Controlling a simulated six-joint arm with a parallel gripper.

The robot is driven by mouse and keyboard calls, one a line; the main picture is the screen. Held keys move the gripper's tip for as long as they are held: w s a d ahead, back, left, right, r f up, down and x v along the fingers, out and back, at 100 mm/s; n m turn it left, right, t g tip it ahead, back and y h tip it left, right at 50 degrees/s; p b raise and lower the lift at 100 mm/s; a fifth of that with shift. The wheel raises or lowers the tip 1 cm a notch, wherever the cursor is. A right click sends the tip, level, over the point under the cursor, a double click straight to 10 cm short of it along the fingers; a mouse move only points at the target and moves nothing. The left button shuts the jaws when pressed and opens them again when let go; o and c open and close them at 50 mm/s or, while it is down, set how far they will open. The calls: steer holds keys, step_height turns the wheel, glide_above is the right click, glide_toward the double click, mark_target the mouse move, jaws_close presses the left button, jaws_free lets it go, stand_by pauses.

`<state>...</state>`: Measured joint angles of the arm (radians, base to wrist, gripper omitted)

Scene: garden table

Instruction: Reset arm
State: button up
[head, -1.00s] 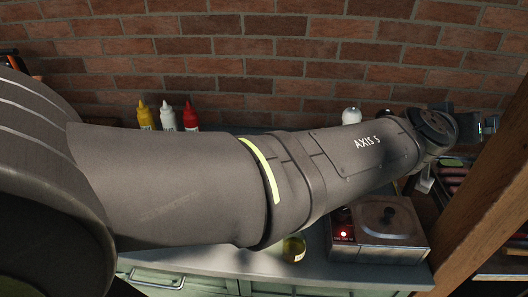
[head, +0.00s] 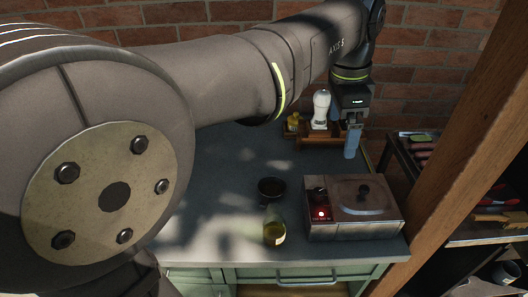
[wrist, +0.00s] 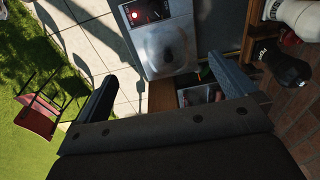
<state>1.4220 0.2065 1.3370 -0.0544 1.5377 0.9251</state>
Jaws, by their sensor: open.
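My gripper (head: 352,148) hangs pointing down at the back right of the counter, beside a wooden tray and behind the metal cooker. In the wrist view my gripper (wrist: 166,82) has its two dark fingers spread wide, with nothing between them. It is open and empty. My arm spans the top of the head view and hides part of the back of the counter.
The metal cooker (head: 350,215) with a red light stands at the counter's right. A dark bowl (head: 271,190) and oil jar (head: 274,233) are left of it. A white bottle (head: 320,108) stands at the back. A wooden post (head: 460,160) rises at the right.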

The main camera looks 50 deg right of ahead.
steer(key=shift+t+y, duration=0.3)
steer(key=shift+y, duration=0.1)
steer(key=f, duration=0.3)
steer(key=w+f, duration=0.1)
steer(key=f, duration=0.2)
steer(key=a+f, duration=0.1)
steer(key=f, duration=0.3)
steer(key=shift+w+a, duration=0.1)
steer(key=shift+w, duration=0.05)
steer(key=shift+r, duration=0.25)
step_height(320, 180, up, 10)
steer(key=shift+f, duration=0.15)
stand_by(0.3)
